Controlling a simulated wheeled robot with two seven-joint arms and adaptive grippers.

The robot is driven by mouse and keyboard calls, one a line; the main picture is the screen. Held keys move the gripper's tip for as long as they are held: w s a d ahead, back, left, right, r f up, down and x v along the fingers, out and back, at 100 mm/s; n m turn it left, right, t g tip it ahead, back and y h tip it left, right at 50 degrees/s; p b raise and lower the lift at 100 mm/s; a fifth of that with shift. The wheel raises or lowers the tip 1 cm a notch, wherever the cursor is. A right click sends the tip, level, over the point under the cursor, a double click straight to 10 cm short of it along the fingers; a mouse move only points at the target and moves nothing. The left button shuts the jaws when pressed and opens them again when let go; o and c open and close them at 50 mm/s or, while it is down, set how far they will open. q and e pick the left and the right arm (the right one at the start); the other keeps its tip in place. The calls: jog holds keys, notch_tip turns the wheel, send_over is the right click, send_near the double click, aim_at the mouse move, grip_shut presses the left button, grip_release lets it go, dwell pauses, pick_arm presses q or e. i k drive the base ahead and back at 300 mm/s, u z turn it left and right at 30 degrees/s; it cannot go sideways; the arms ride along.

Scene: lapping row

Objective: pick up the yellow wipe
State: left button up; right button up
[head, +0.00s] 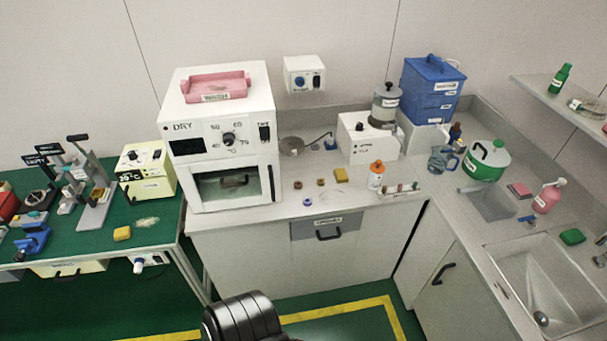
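Two small yellow blocks or pads are in the head view, and I cannot tell for sure which is the yellow wipe. One yellow pad (122,233) lies on the green bench at the left, near its front edge. The other yellow pad (341,175) lies on the grey counter, right of the dryer oven and left of an orange-capped bottle. Both lie uncovered. No fingertips of either gripper show.
The white dryer oven (222,140) stands between the two pads, with a pink tray (217,87) on top. The orange-capped bottle (376,176) and small rings (308,202) are near the right pad. A cream heater box (147,171) stands behind the left pad. A sink (540,285) is at right.

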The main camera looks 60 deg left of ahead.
aim_at(340, 175)
jog(key=u, duration=1.8)
